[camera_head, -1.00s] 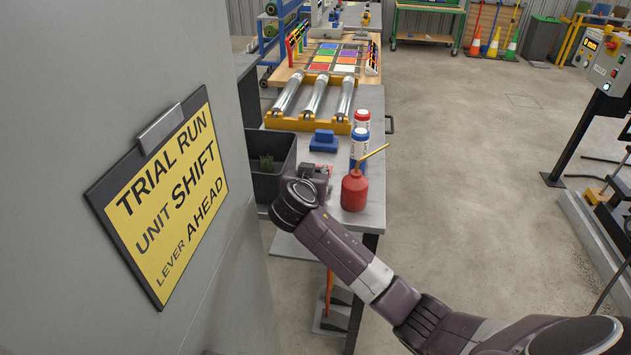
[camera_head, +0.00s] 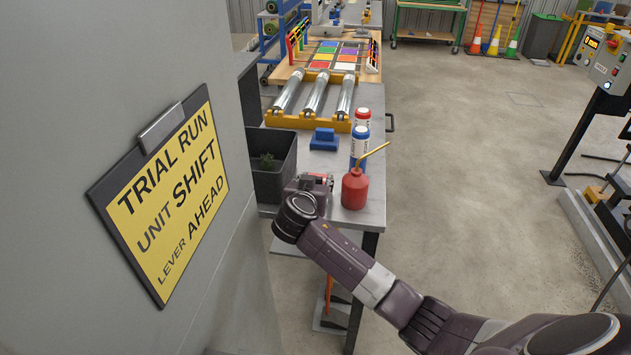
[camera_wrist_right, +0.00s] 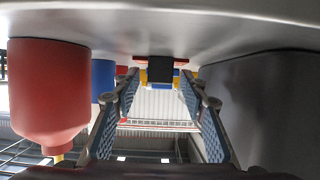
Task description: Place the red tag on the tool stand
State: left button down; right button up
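My right gripper (camera_head: 318,181) is low over the near end of the grey bench, between the black bin and the red oil can. In the right wrist view, which is upside down, its two blue-padded fingers (camera_wrist_right: 160,98) stand apart with a gap between them. A small red piece, seemingly the red tag (camera_head: 320,176), shows at the fingers in the head view; the gripper partly hides it. Red also shows ahead between the fingers in the wrist view (camera_wrist_right: 152,58), not visibly gripped. A blue block (camera_head: 324,139), possibly the tool stand, sits farther back. My left gripper is out of view.
The red oil can (camera_head: 355,188) stands close right of the gripper, with blue and red bottles (camera_head: 360,143) behind. The black bin (camera_head: 273,180) is close left. A yellow roller frame (camera_head: 308,121) lies beyond. A grey panel with a yellow sign (camera_head: 168,195) fills the left.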

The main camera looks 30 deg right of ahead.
jog(key=b+v, duration=0.1)
jog(key=v, duration=1.1)
jog(key=shift+b, duration=0.35)
